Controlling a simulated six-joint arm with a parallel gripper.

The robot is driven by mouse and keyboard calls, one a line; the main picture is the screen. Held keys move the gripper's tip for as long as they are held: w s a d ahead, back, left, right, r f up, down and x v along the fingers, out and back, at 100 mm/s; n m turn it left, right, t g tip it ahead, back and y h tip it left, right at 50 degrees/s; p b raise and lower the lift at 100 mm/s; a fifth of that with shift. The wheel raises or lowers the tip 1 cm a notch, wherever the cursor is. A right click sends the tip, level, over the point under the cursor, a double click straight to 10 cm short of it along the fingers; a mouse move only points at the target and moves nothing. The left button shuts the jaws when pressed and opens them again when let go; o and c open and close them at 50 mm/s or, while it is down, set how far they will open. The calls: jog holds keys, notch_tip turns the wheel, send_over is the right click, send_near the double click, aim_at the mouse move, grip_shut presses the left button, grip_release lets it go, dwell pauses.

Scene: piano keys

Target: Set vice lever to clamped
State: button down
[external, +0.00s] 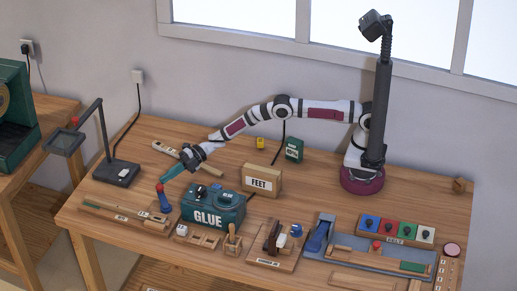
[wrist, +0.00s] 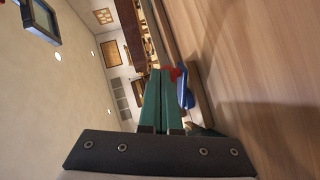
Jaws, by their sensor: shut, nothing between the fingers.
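A blue upright lever with a red ball top (external: 161,196) stands at the front left of the workbench, left of the green GLUE box; I cannot tell for certain that it is the vice lever or how it is set. My gripper (external: 164,180) has green fingers, shut and empty. It points down and left, with its tips just above and close to the red ball. In the wrist view the shut fingertips (wrist: 160,72) appear beside the red ball (wrist: 178,73), with the blue body (wrist: 187,96) behind. I cannot tell whether they touch.
The green GLUE box (external: 208,219) stands right of the lever. A FEET box (external: 262,183) is behind it. A desk lamp (external: 118,172) stands at the left. A wooden board (external: 125,218) lies at the front left, and wooden fixtures (external: 272,249) fill the front edge.

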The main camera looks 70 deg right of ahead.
jog(key=shift+w+a, duration=0.35)
jog(key=shift+w, duration=0.3)
jog(key=shift+w+a, duration=0.35)
jog(key=shift+w, duration=0.4)
jog(key=v, duration=1.5)
jog(key=shift+d, duration=0.3)
jog(key=shift+r, duration=0.15)
